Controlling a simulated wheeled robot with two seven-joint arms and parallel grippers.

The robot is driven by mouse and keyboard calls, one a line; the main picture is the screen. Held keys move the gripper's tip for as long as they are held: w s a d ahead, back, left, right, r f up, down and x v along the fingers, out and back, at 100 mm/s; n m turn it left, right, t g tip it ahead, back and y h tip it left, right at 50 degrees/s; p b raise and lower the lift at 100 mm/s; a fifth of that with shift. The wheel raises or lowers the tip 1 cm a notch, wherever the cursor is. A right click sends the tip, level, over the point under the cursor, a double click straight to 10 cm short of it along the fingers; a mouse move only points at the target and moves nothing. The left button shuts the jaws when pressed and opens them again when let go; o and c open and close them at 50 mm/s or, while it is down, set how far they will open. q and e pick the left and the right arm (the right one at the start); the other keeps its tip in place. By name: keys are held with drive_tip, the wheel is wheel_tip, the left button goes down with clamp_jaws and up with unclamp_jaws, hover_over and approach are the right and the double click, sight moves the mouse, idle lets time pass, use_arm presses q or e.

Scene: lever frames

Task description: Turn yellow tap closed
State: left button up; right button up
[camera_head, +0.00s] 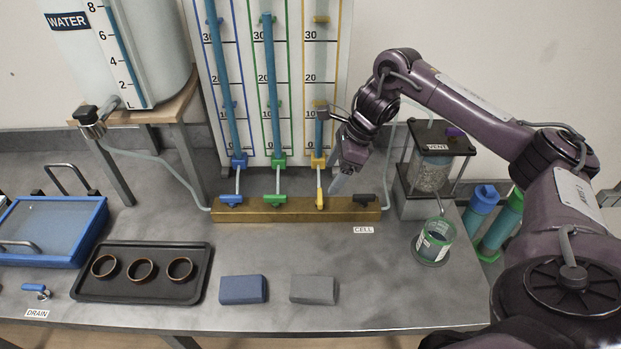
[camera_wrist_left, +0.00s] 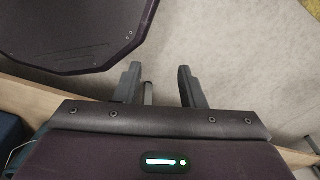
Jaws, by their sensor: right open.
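The yellow tap (camera_head: 320,196) sits on the brass bar (camera_head: 297,209), below the yellow-marked gauge tube. Its yellow handle points along the tube, while the blue tap (camera_head: 231,200) and green tap (camera_head: 275,200) have handles lying along the bar. My right gripper (camera_head: 337,172) is open, just above and right of the yellow tap, with its fingers pointing down. It seems apart from the handle, though the exact gap is hard to tell. My left gripper (camera_wrist_left: 158,78) shows in the left wrist view with its fingers apart and nothing between them.
A black tap (camera_head: 364,199) is at the bar's right end. A vent unit (camera_head: 437,150) and a clear cup (camera_head: 434,240) stand to the right. Blue (camera_head: 242,290) and grey (camera_head: 312,290) blocks and a dark tray (camera_head: 140,290) lie in front.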

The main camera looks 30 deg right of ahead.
sight(320, 196)
drive_tip(key=x, duration=0.2)
drive_tip(key=p+x, duration=0.1)
drive_tip(key=x, duration=0.1)
drive_tip(key=p+x, duration=0.1)
drive_tip(key=x, duration=0.1)
drive_tip(key=shift+s+a+f, duration=0.15)
drive_tip(key=shift+s+a, duration=0.1)
drive_tip(key=shift+w+f, duration=0.2)
drive_tip(key=shift+f, duration=0.1)
drive_tip(key=shift+a+f, duration=0.1)
drive_tip(key=shift+f, duration=0.05)
drive_tip(key=c, duration=1)
use_arm(q)
drive_tip(key=shift+s+r, duration=1.05)
drive_tip(key=shift+s, duration=0.2)
